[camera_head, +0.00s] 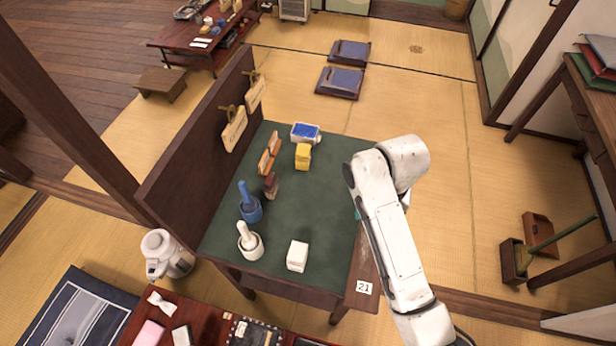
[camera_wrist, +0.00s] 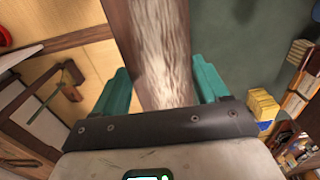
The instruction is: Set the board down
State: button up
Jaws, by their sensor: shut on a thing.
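In the wrist view, my gripper (camera_wrist: 160,95) has a teal finger on each side of a brown wooden board (camera_wrist: 160,45) with a pale, worn grain. The board runs up out of the top of the picture, so its far end is hidden. In the head view, my white arm reaches over the right side of the green-topped table (camera_head: 325,215), and it hides most of my gripper. A brown wooden strip (camera_head: 367,262) shows beside the arm; I cannot tell whether it is the board or the table's edge.
On the table stand a white block (camera_head: 297,256), a white mortar (camera_head: 250,246), a blue mortar (camera_head: 251,210), a yellow block (camera_head: 303,156), a blue-filled tray (camera_head: 305,133) and an orange-brown rack (camera_head: 269,153). A tall wooden panel (camera_head: 195,145) borders the left. The table's centre right is clear.

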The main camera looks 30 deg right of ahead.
jog(key=w+d+f+b, duration=0.3)
jog(key=w+f+b, duration=0.15)
jog(key=w, duration=0.45)
send_over(351, 198)
jog(key=f, duration=0.4)
jog(key=shift+s+f, duration=0.25)
jog(key=shift+f, duration=0.05)
jog(key=shift+w+f, duration=0.25)
jog(key=shift+f, duration=1.65)
jog(key=shift+f, duration=0.2)
jog(key=o, duration=1.2)
jog(key=shift+c, duration=0.2)
